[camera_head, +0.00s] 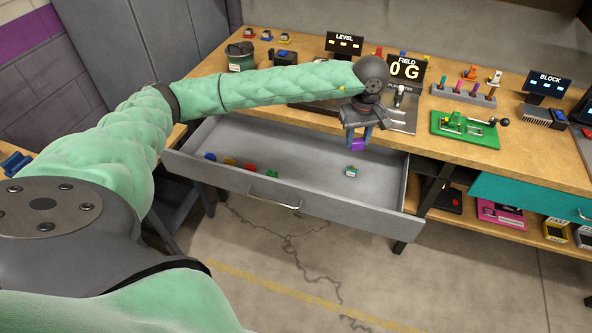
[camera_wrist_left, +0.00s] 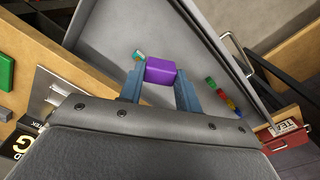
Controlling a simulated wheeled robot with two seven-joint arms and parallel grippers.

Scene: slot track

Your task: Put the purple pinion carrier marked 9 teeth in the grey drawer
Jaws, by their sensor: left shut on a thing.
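The purple pinion carrier (camera_head: 358,145) is held between the fingers of my left gripper (camera_head: 361,137), over the back right part of the open grey drawer (camera_head: 310,160). In the left wrist view the purple carrier (camera_wrist_left: 160,71) sits between the two blue fingers of the left gripper (camera_wrist_left: 160,88), with the drawer floor (camera_wrist_left: 125,40) beyond it. Its tooth marking cannot be read. The gap between carrier and drawer floor is hard to judge. My right gripper is not in view.
In the drawer lie a small white and green piece (camera_head: 351,171) at the right and blue, yellow, red and green pieces (camera_head: 249,168) at the left. The middle floor is clear. On the bench stand a green fixture (camera_head: 465,129) and a FIELD display (camera_head: 405,68).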

